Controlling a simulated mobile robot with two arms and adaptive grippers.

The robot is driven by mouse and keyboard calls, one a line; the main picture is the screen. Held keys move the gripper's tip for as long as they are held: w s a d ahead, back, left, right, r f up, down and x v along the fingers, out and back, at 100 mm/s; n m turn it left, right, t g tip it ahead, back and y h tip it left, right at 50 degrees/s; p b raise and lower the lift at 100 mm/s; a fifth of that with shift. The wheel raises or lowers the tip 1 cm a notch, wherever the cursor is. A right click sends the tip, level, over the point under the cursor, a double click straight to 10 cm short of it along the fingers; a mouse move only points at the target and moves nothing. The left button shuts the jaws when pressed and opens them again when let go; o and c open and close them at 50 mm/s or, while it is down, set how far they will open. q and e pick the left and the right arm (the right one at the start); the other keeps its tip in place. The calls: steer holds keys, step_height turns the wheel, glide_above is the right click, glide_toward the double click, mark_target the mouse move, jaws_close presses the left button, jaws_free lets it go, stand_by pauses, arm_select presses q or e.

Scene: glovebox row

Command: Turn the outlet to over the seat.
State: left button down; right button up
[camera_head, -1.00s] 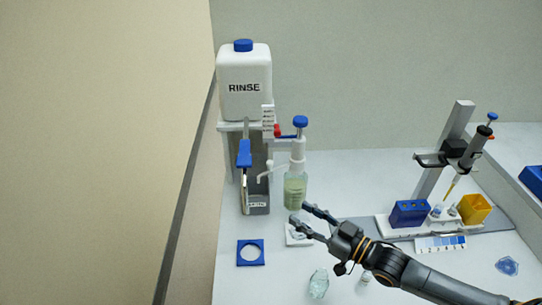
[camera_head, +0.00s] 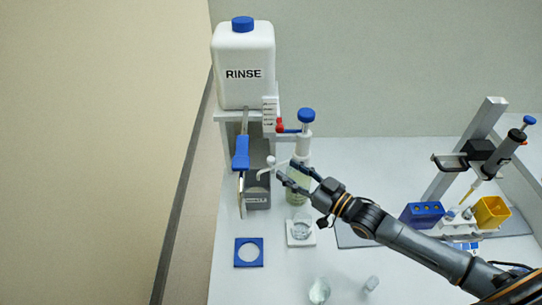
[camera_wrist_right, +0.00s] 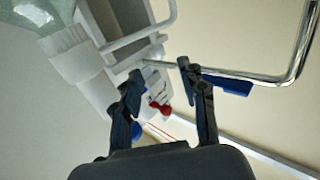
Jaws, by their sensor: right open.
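A white curved outlet tube (camera_head: 268,168) reaches left from the pump-topped bottle (camera_head: 298,190); it also shows in the wrist view (camera_wrist_right: 140,36). A bent metal spout with a blue sleeve (camera_head: 241,153) hangs from the RINSE tank stand; its metal tube crosses the wrist view (camera_wrist_right: 262,78). I cannot tell which one is the outlet. A blue square with a round hole (camera_head: 238,262) and a white square block (camera_head: 291,242) with a clear dish lie in front; either could be the seat. My right gripper (camera_head: 285,172) is open near the white tube, fingers apart. My left gripper is not in view.
The RINSE tank (camera_head: 242,88) stands at the back left. A red-tipped lever (camera_head: 281,126) is beside the pump. Clear vessels (camera_head: 319,291) stand at the front. A pipette stand (camera_head: 470,150) and blue box (camera_head: 422,214) are at right. The middle counter is mostly clear.

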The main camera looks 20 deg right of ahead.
mark_target(271, 158)
steer(key=p+x, duration=0.1)
steer(key=x, duration=0.6)
steer(key=shift+w+f, duration=0.1)
steer(key=shift+w, duration=0.3)
jaws_close()
